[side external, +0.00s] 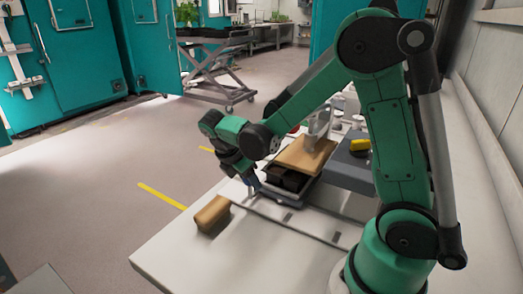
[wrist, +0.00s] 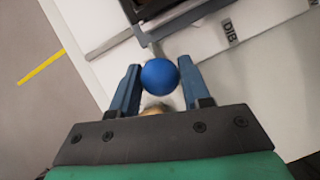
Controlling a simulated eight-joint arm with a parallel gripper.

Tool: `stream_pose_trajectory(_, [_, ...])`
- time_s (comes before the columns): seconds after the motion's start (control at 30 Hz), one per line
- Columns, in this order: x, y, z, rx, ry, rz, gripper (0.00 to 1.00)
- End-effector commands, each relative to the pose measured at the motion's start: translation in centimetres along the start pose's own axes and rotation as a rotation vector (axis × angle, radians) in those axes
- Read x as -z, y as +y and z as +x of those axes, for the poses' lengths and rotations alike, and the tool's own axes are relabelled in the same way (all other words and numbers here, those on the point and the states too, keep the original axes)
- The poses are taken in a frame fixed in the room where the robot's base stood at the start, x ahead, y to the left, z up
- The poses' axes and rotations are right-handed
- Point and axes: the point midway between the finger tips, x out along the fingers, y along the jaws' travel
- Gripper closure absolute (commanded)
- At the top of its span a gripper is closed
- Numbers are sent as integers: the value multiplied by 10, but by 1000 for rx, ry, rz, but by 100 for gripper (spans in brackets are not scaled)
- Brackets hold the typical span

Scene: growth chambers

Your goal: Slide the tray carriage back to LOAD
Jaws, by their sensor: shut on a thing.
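The tray carriage (side external: 295,203) is a low grey slide on the white bench, with a black tray (side external: 287,178) on it. A round blue knob (wrist: 159,76) sits on a short stem at the carriage's near side. My gripper (wrist: 158,84) has its two blue fingers on either side of the knob and is shut on it. In the side view my gripper (side external: 250,182) is at the carriage's left end, and the knob is hard to make out there. I cannot read a LOAD mark.
A tan wooden block (side external: 212,214) lies at the bench's left edge, close to my gripper. A brown board (side external: 306,153) lies behind the black tray. A grey box (side external: 345,170) with a yellow item (side external: 360,145) stands right of it. A small lettered label (wrist: 230,32) lies on the bench.

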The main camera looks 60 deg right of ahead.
Motion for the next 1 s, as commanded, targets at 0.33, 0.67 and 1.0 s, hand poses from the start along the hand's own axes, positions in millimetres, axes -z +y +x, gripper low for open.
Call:
stream_pose_trajectory(0.33, [7, 24, -3, 0, 1, -1, 88])
stream_pose_trajectory(0.67, [13, 46, -6, 0, 1, -1, 88])
stream_pose_trajectory(1.0, [19, 68, -9, 0, 1, -1, 88])
